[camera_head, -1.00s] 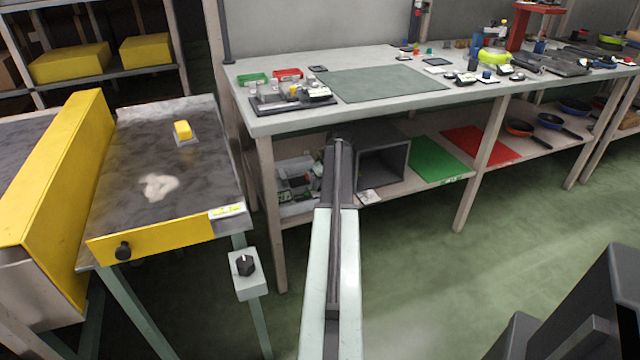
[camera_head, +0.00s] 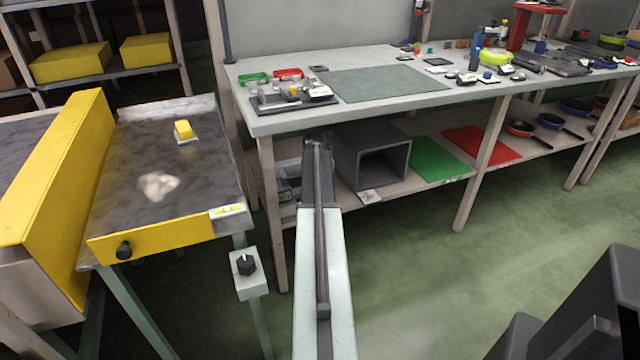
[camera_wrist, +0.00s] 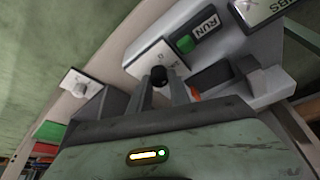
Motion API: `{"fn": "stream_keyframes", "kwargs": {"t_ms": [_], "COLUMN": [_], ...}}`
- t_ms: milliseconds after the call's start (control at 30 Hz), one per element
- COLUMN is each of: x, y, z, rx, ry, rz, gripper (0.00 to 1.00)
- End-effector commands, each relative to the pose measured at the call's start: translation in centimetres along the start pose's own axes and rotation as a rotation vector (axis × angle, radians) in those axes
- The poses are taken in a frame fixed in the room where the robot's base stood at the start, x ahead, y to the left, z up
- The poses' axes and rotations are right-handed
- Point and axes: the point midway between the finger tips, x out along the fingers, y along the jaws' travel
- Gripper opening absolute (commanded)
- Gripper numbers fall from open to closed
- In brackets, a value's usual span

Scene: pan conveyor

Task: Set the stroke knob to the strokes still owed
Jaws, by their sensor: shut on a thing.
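In the wrist view my gripper (camera_wrist: 160,82) is shut on a black round knob (camera_wrist: 158,74). The knob stands on a white plate with small dark marks; its setting cannot be read. A green button (camera_wrist: 186,44) with a RUN label sits beside it, and part of another label (camera_wrist: 262,8) shows at the top. A second, pale knob (camera_wrist: 76,86) on a white plate is at the left, apart from my gripper. In the head view my arm reaches towards the bench, and my fingertips are hidden.
The bench (camera_head: 420,82) carries a small grey fixture (camera_head: 275,102) and a green-grey mat (camera_head: 385,83). A grey open box (camera_head: 385,165) stands on the lower shelf. At the left is a conveyor (camera_head: 120,180) with a yellow guard (camera_head: 60,165). A black-knobbed box (camera_head: 246,280) hangs by its leg.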

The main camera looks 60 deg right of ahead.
Motion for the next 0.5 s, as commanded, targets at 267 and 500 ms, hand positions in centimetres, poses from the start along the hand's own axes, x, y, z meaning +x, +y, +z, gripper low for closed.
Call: {"fn": "stream_keyframes", "kwargs": {"t_ms": [267,500], "x": [0.01,0.0], "y": [0.11,0.11], "z": [-0.01,0.02], "rx": [0.074,0.089], "ry": [-0.002,-0.003], "rz": [0.035,0.042], "gripper": [0.0,0.0]}}
